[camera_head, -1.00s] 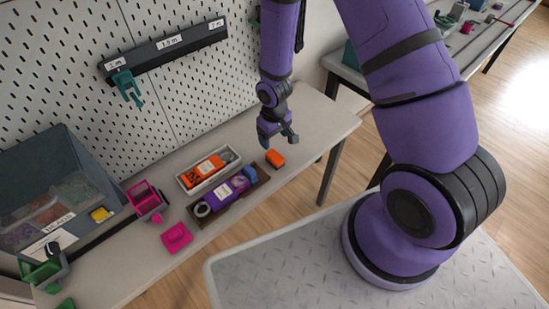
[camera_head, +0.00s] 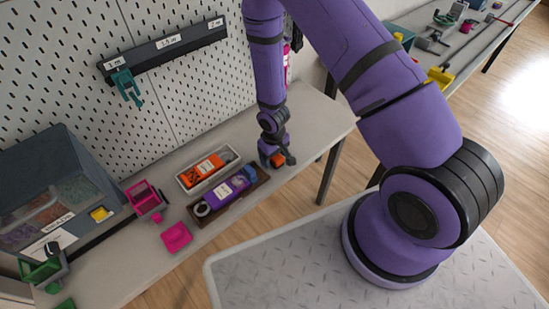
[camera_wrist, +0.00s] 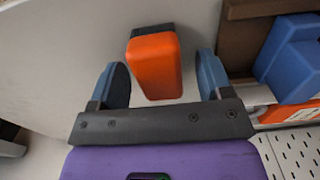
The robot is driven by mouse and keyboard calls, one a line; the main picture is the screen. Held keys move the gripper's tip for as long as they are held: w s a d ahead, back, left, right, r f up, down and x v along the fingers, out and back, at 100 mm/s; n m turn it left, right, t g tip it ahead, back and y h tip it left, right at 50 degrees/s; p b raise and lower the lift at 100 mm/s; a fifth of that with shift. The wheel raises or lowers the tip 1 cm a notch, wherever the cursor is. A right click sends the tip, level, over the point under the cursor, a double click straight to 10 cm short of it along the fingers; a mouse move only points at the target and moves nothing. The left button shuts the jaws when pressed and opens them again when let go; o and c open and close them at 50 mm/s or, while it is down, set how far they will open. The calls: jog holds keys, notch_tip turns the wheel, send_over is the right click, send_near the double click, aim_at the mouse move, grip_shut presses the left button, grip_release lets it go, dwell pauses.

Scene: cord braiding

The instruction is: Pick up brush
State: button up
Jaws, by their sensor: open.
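The brush (camera_wrist: 155,66) appears to be the small orange block with a dark strip at one end, on the light table. In the wrist view it sits between the two blue-grey fingers of my gripper (camera_wrist: 160,85), with a gap on each side. My gripper is open. In the head view my gripper (camera_head: 279,162) is low over the right part of the table, and the orange brush (camera_head: 277,160) is partly hidden by it. I cannot tell whether bristles face the table.
A brown tray (camera_head: 262,180) with a purple item and a blue block (camera_wrist: 292,62) lies close left of my gripper. A white tray (camera_head: 181,180) with an orange item stands behind it. A pink dish (camera_head: 176,236) and a pegboard (camera_head: 170,85) are further left and behind.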

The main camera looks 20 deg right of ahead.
jog(key=c, duration=1.1)
jog(key=shift+r, duration=0.1)
